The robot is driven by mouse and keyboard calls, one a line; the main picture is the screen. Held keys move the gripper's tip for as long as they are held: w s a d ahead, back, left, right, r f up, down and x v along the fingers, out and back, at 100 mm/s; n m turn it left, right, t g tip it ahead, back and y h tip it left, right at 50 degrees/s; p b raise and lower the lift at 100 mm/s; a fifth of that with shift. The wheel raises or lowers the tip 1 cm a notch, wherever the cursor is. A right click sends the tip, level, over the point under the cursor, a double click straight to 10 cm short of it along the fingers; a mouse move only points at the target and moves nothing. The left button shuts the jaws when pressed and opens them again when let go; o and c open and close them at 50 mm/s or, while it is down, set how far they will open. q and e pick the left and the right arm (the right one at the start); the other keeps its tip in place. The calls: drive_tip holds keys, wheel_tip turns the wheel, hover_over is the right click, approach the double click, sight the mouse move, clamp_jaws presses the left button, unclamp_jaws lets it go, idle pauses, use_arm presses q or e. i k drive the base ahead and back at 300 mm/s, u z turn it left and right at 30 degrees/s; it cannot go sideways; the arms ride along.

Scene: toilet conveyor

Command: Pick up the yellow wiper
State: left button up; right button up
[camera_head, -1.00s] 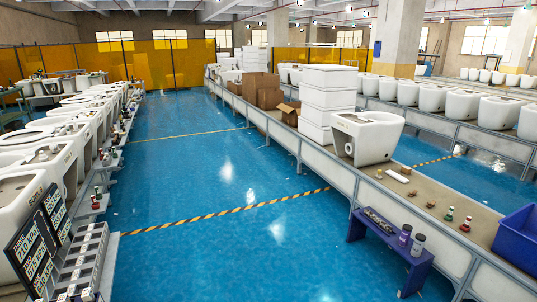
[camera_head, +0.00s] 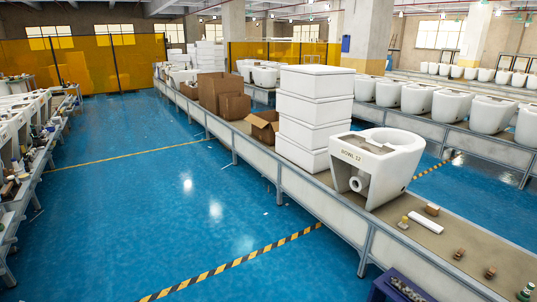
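A small yellowish item (camera_head: 403,222) lies on the right conveyor, near the front of the white toilet bowl (camera_head: 392,165). It is too small to tell for sure whether it is the yellow wiper. A white flat bar (camera_head: 426,222) lies just right of it. A small brown block (camera_head: 432,209) lies behind the bar. Neither of my grippers shows in the head view.
The conveyor (camera_head: 345,222) runs along the right, with stacked white boxes (camera_head: 315,110) and cardboard boxes (camera_head: 225,92). Brown blocks (camera_head: 458,254) and a green-topped bottle (camera_head: 526,290) lie nearer. Blue floor (camera_head: 170,215) is clear.

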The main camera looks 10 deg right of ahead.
sight(403, 225)
drive_tip(key=z, duration=0.4)
drive_tip(key=i, duration=2.1)
drive_tip(key=z, duration=1)
drive_tip(key=i, duration=1.7)
drive_tip(key=z, duration=0.4)
